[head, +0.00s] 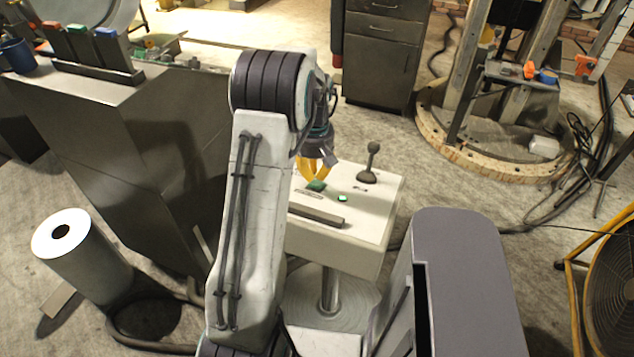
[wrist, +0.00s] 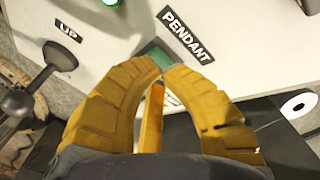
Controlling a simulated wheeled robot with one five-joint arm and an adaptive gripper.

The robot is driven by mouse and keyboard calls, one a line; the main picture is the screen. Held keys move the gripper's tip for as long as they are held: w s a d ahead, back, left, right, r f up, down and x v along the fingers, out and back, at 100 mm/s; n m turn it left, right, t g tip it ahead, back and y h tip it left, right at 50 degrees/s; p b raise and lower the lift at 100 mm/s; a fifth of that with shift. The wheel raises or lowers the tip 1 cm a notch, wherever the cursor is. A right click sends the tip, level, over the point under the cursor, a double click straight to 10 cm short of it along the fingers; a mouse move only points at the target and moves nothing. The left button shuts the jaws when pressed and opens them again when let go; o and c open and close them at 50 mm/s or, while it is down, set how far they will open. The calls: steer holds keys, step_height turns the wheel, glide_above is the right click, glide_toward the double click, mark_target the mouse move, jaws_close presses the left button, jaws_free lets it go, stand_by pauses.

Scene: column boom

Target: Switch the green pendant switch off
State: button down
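The white control box (head: 360,240) stands on a pedestal in the middle of the head view. The green pendant switch (head: 316,185) sits on its top. In the wrist view the switch (wrist: 155,54) shows just beyond my fingertips, beside the PENDANT label (wrist: 188,37), and is partly hidden by them. My gripper (head: 313,180) points down at the switch with its yellow fingers. In the wrist view the fingertips (wrist: 167,68) meet, or nearly so. I cannot tell whether they touch the switch. A small green light (head: 342,198) is on the box, apart from the gripper.
A dark lever (head: 370,165) stands up on the box, right of my gripper. A grey bench (head: 150,120) with several coloured items stands at the left. A white roll (head: 75,250) is at front left. A round wooden-rimmed base (head: 450,150) and cables are at the back right.

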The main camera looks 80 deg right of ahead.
mark_target(315, 184)
steer(key=shift+f+b, duration=1)
steer(key=shift+f, duration=0.35)
stand_by(0.6)
steer(key=shift+r, duration=0.1)
steer(key=shift+r+p, duration=2.7)
steer(key=shift+r, duration=0.8)
